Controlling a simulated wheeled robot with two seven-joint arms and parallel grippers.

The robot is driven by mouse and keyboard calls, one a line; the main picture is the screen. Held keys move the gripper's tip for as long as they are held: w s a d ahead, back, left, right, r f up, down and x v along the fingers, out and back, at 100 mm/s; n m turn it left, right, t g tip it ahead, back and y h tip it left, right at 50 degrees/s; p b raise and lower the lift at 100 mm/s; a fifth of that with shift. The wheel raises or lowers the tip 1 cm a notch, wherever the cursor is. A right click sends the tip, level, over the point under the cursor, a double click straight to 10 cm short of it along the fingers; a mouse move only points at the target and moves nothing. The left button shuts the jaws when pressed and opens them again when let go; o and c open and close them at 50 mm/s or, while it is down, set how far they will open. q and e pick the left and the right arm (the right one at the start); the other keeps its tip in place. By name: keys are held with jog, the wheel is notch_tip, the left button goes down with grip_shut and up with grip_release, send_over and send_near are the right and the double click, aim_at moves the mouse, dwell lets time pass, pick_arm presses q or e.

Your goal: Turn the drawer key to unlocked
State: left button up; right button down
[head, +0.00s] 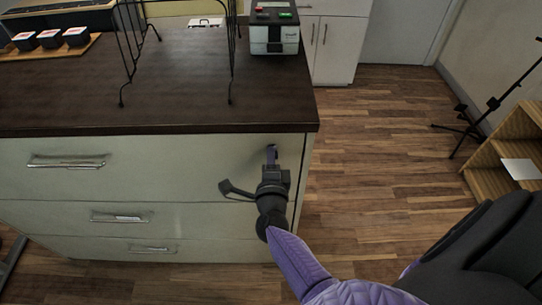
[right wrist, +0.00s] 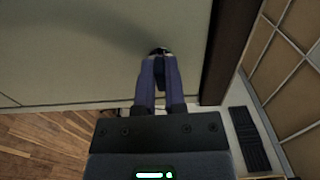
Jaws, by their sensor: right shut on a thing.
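The top drawer (head: 180,165) of the pale cabinet is closed flush and has a bar handle (head: 67,161) at its left. My right gripper (head: 271,152) reaches the drawer front near its right edge, under the worktop. In the right wrist view its two fingers (right wrist: 159,62) are closed together on a small dark key (right wrist: 159,50) at the drawer face. The fingers hide most of the key, so I cannot tell its turn angle. My left gripper is in neither view.
Wood floor (head: 380,130) lies open to the right. A shelf unit (head: 500,150) stands far right.

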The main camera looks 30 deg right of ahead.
dwell(0.4)
jog(key=c, duration=0.7)
grip_release()
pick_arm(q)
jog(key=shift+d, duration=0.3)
